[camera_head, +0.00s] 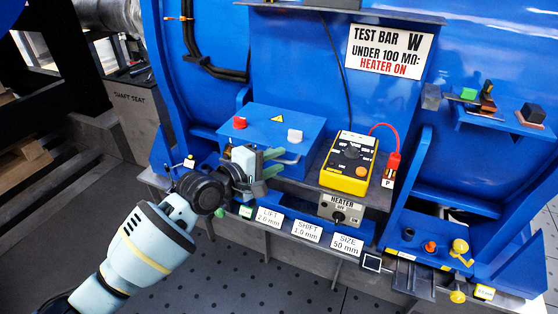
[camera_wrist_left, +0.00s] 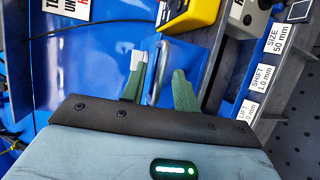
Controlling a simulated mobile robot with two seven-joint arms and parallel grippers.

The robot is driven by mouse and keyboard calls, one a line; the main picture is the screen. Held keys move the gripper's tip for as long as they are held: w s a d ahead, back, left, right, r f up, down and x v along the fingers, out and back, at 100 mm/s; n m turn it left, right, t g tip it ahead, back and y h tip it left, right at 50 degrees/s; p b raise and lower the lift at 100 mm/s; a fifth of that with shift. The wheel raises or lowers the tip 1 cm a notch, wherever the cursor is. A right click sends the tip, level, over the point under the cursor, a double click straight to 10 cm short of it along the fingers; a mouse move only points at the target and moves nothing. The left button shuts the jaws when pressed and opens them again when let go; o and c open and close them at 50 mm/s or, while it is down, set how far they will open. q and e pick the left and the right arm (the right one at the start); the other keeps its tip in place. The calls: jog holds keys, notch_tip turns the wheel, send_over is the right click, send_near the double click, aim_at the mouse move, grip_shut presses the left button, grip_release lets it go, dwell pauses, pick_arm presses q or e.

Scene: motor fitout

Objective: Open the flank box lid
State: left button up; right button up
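The flank box appears to be the blue box with a flat lid (camera_head: 262,123) on the blue motor housing. The lid lies level and looks shut; it carries a red knob, a white knob and a yellow warning triangle. My left gripper (camera_head: 272,162) is at the box's front face, its green fingers pointing at it. In the left wrist view the fingers (camera_wrist_left: 160,85) stand apart, with a thin grey handle bar (camera_wrist_left: 154,75) between them. I see gaps beside the bar, so it does not look gripped. My right gripper is out of view.
A yellow meter (camera_head: 350,162) stands right of the box, with a red lead to a red probe (camera_head: 391,168). Below are a heater switch (camera_head: 340,210) and label plates (camera_head: 307,230). A blue shelf (camera_head: 500,122) with small parts is at the right.

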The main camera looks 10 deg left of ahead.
pick_arm(q)
jog(key=shift+x, duration=0.85)
grip_shut()
